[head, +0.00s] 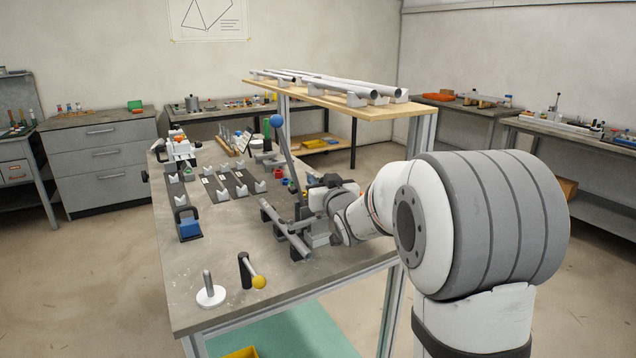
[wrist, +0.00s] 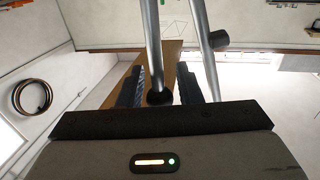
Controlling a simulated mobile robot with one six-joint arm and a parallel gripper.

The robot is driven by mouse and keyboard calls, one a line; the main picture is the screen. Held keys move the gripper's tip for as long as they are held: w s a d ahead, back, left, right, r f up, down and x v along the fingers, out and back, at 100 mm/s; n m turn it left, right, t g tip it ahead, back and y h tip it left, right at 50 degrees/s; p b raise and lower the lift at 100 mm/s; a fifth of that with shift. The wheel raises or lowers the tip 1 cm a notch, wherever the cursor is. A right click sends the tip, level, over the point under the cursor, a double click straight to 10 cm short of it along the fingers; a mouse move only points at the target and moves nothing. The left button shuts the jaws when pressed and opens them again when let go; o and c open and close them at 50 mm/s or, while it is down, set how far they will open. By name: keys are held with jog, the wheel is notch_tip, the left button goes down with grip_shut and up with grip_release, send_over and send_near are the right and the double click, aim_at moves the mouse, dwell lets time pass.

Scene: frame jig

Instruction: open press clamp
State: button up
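A long grey lever with a blue ball end (head: 277,121) rises, tilted, from the right side of the workbench; its base is partly hidden behind my gripper. A black post with a yellow ball handle (head: 258,282) stands near the bench's front edge. I cannot tell for sure which of them belongs to the press clamp. My gripper (head: 318,190) is beside the foot of the blue-ball lever. In the wrist view my gripper (wrist: 160,70) has its dark fingers spread apart. A metal rod (wrist: 153,45) with a dark round end shows between them; no contact is visible.
Grey tubes (head: 285,228) lie on supports just left of my gripper. A row of V-blocks (head: 222,192) and a white disc with a peg (head: 210,295) are on the bench. A raised wooden shelf (head: 330,97) with tubes stands behind.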

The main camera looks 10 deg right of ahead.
jog(key=shift+c, duration=0.2)
grip_shut()
jog(key=shift+a, duration=0.2)
jog(key=shift+d, duration=0.25)
